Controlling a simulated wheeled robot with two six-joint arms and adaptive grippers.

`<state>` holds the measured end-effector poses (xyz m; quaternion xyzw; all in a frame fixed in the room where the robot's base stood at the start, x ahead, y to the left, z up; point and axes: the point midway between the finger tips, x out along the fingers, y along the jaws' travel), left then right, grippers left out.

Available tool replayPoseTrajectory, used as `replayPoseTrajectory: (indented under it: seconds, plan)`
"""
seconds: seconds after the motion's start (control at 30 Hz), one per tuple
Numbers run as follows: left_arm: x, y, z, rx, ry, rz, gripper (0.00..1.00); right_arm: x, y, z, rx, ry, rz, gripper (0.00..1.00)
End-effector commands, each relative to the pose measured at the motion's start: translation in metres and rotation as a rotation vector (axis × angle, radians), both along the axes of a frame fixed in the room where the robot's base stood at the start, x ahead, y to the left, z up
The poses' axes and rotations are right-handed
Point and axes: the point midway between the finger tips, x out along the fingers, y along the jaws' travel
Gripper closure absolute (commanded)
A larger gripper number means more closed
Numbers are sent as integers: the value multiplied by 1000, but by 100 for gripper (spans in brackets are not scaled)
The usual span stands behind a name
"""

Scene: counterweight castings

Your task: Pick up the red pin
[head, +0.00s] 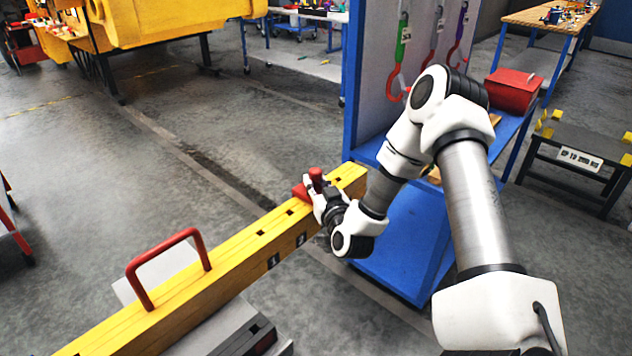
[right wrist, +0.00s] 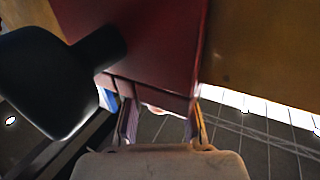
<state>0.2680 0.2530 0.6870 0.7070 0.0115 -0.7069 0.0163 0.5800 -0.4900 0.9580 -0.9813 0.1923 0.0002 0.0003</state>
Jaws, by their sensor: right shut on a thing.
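The red pin (head: 316,177) stands near the far end of the long yellow beam (head: 240,248), with its red top above the beam's upper face. My right gripper (head: 314,193) reaches it from the right and is shut on it. In the right wrist view, a red body (right wrist: 150,45) fills the upper middle, close to the finger ends of my right gripper (right wrist: 160,112). The fingers hide part of the pin, and I cannot tell how deep it sits in the beam. My left gripper is not in view.
A red loop handle (head: 165,262) rises from the beam's near part. A blue stand (head: 405,230) with a grey tool panel (head: 420,50) is close behind my right arm. A red box (head: 512,90) sits on its shelf. Open floor lies left of the beam.

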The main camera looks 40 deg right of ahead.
Motion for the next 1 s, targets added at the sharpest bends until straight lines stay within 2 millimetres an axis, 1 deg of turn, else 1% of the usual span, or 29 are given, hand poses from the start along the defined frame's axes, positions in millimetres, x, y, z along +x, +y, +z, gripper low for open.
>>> replayPoseTrajectory:
  seconds: [0.13,0.23,0.6,0.67,0.73,0.83,0.9,1.0]
  plan:
    - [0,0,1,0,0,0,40,1,0,7,0,-3,0,100]
    - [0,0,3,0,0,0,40,1,0,18,1,-6,-1,100]
    - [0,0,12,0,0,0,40,0,0,84,1,-8,0,100]
    - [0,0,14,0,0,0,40,0,0,92,0,-5,-1,100]
    - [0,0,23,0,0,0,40,0,0,103,-1,-2,-1,100]
    - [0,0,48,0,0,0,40,1,0,118,-4,2,-1,100]
    - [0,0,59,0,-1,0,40,1,0,120,-3,2,0,100]
    - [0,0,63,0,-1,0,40,1,1,117,-1,-1,2,100]
